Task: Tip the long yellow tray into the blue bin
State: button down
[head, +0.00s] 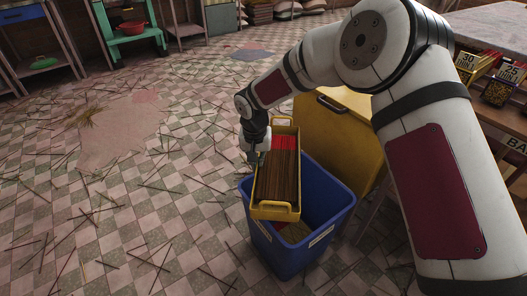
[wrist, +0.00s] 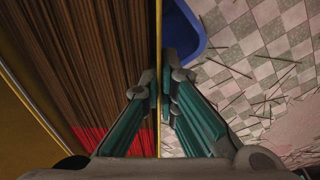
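The long yellow tray (head: 270,212) is over the blue bin (head: 285,258), roughly level, with brown sticks with red ends lying inside it. My gripper (head: 257,158) is at the tray's left long side. In the wrist view the green fingers (wrist: 166,82) stand on either side of the tray's thin yellow wall (wrist: 159,30) and pinch it. The bin's blue rim (wrist: 188,42) shows just beyond the fingers. The bin is open-topped and has a pale label; some brownish-yellow stuff shows inside, partly hidden by the tray.
A large yellow box with a handle (head: 345,135) stands right behind the bin. A table with numbered containers (head: 468,65) is at the right. Loose sticks litter the checkered floor (head: 130,210). A green stand with a red bowl (head: 131,27) is at the back; the left floor is otherwise open.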

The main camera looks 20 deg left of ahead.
aim_at(269, 168)
jog(key=shift+w, duration=0.45)
jog(key=shift+w+d+r+y, duration=0.15)
jog(key=shift+d+y, duration=0.15)
jog(key=shift+y, duration=0.7)
jog(key=y, duration=0.1)
jog(key=y+p, duration=0.1)
jog(key=g+y, duration=0.1)
jog(key=y, duration=0.1)
jog(key=shift+d+m, duration=0.25)
jog(key=shift+m, duration=0.05)
jog(key=y, duration=0.1)
jog(key=d+r+y, duration=0.1)
jog(key=d+y, duration=0.1)
jog(key=shift+w+r+g+b, duration=0.15)
jog(key=shift+w+g+b, duration=0.1)
jog(key=shift+g+b, duration=0.05)
jog(key=shift+d+r+y+b, duration=0.25)
jog(key=shift+d+y+b, duration=0.35)
jog(key=shift+y+b, duration=0.5)
jog(key=shift+w+d+r+m+g+y+b, duration=0.1)
jog(key=shift+d+r+y+b, duration=0.15)
jog(key=shift+d+y+b, duration=0.35)
jog(key=shift+w+d+r+m+g+y+b, duration=0.15)
jog(key=shift+d+r+y+b, duration=0.15)
jog(key=shift+d+y+b, duration=0.3)
jog(key=shift+w+d+r+m+g+y+b, duration=0.1)
jog(key=shift+d+r+y+b, duration=0.15)
jog(key=shift+d+y+b, duration=0.3)
jog(key=shift+r+p, duration=0.1)
jog(key=shift+p, duration=0.2)
